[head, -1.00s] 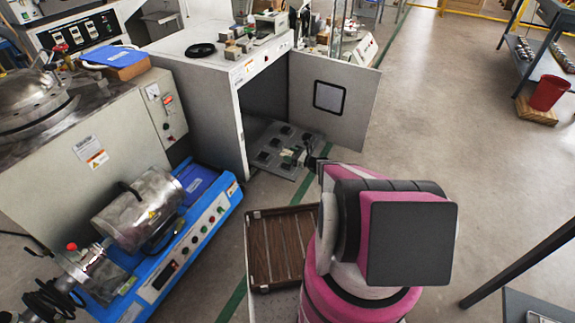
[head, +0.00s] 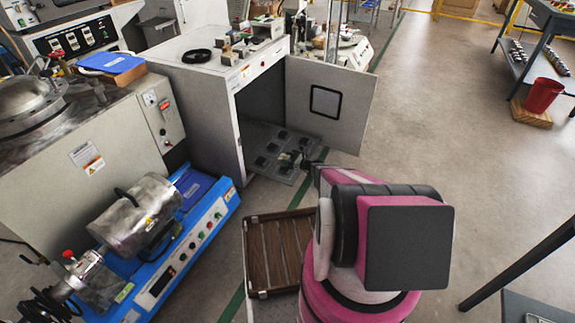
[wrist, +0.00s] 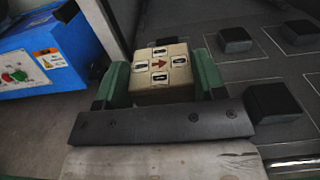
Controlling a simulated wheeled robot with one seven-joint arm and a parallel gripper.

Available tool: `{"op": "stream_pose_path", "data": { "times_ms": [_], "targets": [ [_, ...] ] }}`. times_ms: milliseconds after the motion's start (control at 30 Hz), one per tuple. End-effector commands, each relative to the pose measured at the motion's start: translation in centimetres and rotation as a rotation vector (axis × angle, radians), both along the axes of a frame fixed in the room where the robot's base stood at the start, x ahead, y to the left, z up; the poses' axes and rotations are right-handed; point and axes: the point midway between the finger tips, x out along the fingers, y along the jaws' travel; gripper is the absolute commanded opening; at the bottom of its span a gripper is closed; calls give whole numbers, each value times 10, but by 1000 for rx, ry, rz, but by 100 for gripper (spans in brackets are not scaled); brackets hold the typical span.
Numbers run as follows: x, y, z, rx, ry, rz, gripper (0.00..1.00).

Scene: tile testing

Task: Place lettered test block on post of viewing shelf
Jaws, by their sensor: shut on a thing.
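The lettered test block (wrist: 160,72) is cream, with dark-marked labels around a red arrow on its face. In the wrist view my gripper (wrist: 162,78) is shut on it, a green finger on each side. The viewing shelf (wrist: 262,68) is a grey plate with several dark square posts, such as one near post (wrist: 272,103), right of the block. In the head view the shelf (head: 290,178) sticks out of the open cabinet. The block's underside is hidden.
The white cabinet's (head: 205,100) door (head: 340,108) stands open to the right of the shelf. A blue-based machine (head: 205,225) stands at left. A brown slatted tray (head: 250,255) is in front of the shelf. The floor at right is mostly clear.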

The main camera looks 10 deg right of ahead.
Motion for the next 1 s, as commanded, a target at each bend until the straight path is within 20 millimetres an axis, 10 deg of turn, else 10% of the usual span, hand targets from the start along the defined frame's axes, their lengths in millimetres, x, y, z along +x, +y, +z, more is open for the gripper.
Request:
{"op": "stream_pose_path", "data": {
  "times_ms": [700,733,800,1000],
  "targets": [
    [0,0,-41,1,-1,0,22],
    [0,0,-42,0,0,0,67],
    [0,0,-41,0,0,0,89],
    [0,0,-41,0,0,0,89]
  ]
}}
